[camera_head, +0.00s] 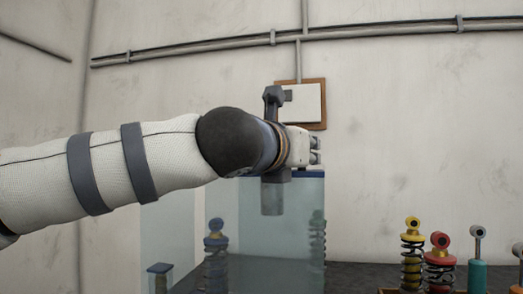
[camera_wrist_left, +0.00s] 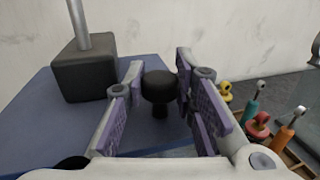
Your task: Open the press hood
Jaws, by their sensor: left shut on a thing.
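The press hood (camera_head: 290,235) is a clear, bluish box with a blue top in the head view. Its flat blue top (camera_wrist_left: 45,130) fills much of the left wrist view. A black round knob (camera_wrist_left: 160,88) on a short stem stands on that top. My left gripper (camera_head: 316,150) is over the top of the hood in the head view. In the left wrist view its two purple-padded fingers (camera_wrist_left: 161,72) are on either side of the knob, shut on it. The knob is hidden in the head view. My right gripper is not in view.
A dark block with a metal rod (camera_wrist_left: 85,70) stands on the blue top. A blue-topped shock absorber (camera_head: 215,245) shows through the clear wall. Yellow (camera_head: 412,240), red (camera_head: 440,262) and teal (camera_head: 477,272) shock absorbers stand at the right.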

